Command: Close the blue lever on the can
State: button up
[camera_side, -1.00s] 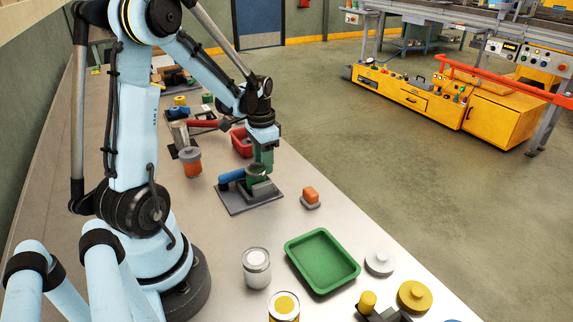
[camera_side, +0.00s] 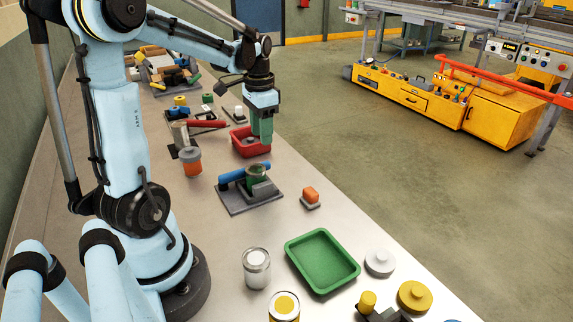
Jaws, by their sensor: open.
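The blue lever (camera_side: 231,176) lies nearly level above a dark grey base plate (camera_side: 238,206) in the middle of the bench. My gripper (camera_side: 261,147) is above and behind this fixture, beside the red tray, apart from the lever. It points down, is open and holds nothing that I can see. The gap between its fingers is too small to make out.
A red tray (camera_side: 240,143) sits just behind the fixture. A green tray (camera_side: 322,262) and a white-lidded jar (camera_side: 256,267) are in front. Bare bench lies between.

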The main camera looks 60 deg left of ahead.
jog(key=shift+r, duration=1.65)
jog(key=s+d+f+t, duration=0.1)
jog(key=d+t, duration=0.6)
jog(key=d, duration=1.4)
jog(key=shift+d+f, duration=0.15)
jog(key=shift+d, duration=0.1)
